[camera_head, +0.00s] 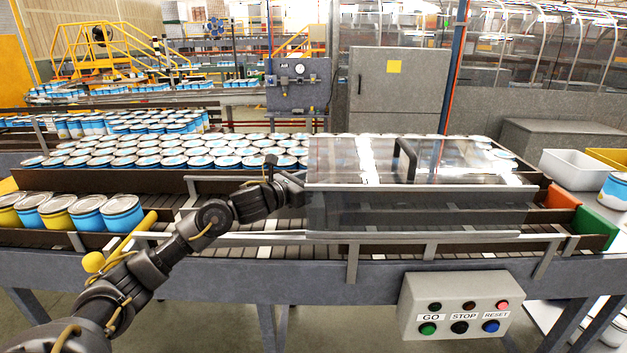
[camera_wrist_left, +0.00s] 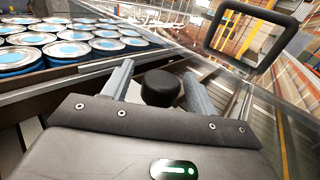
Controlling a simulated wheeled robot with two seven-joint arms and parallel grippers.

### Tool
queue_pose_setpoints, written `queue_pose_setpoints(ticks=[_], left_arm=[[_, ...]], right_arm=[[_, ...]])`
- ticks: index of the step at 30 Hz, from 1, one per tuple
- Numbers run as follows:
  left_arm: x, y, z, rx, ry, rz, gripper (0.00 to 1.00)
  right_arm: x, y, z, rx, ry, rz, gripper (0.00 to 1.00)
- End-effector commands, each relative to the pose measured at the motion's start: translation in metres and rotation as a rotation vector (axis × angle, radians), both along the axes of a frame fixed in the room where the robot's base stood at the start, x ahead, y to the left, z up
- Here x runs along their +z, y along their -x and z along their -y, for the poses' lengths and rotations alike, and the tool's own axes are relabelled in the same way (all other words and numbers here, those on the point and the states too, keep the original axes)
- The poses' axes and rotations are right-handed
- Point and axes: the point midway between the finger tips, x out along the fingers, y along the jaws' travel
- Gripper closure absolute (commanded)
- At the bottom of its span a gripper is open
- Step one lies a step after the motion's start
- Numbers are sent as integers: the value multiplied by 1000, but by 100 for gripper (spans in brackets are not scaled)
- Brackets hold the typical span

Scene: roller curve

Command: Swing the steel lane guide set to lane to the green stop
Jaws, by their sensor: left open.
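My left gripper (camera_wrist_left: 158,90) is open, with a finger on either side of a round black knob (camera_wrist_left: 161,89) in the left wrist view. I cannot tell whether either finger touches it. In the head view the left gripper (camera_head: 292,184) is at the left end of a clear cover, and the knob is hidden there. The steel lane guide is not clearly made out; I cannot tell whether the knob is on it. The green stop (camera_head: 594,228) is at the right end of the near lane, with an orange stop (camera_head: 562,197) behind it. My right gripper is not in view.
The clear cover (camera_head: 420,205) with a black handle (camera_head: 405,160) spans the lanes, right beside my gripper. A control box (camera_head: 458,305) hangs in front. Many cans fill the rear belt.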

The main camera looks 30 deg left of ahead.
Motion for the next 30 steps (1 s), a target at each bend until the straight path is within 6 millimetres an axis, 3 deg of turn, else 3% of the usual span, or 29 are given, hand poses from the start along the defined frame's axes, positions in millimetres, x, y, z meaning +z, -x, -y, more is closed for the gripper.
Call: queue_pose_setpoints(ticks=[5, 18, 30], left_arm=[[-5, 15, -7, 2, -4, -1, 42], [-5, 90, -35, 2, -4, -2, 42], [0, 102, -39, 1, 0, 0, 42]], right_arm=[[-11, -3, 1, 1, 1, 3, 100], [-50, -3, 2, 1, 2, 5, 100], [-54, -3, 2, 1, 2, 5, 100]])
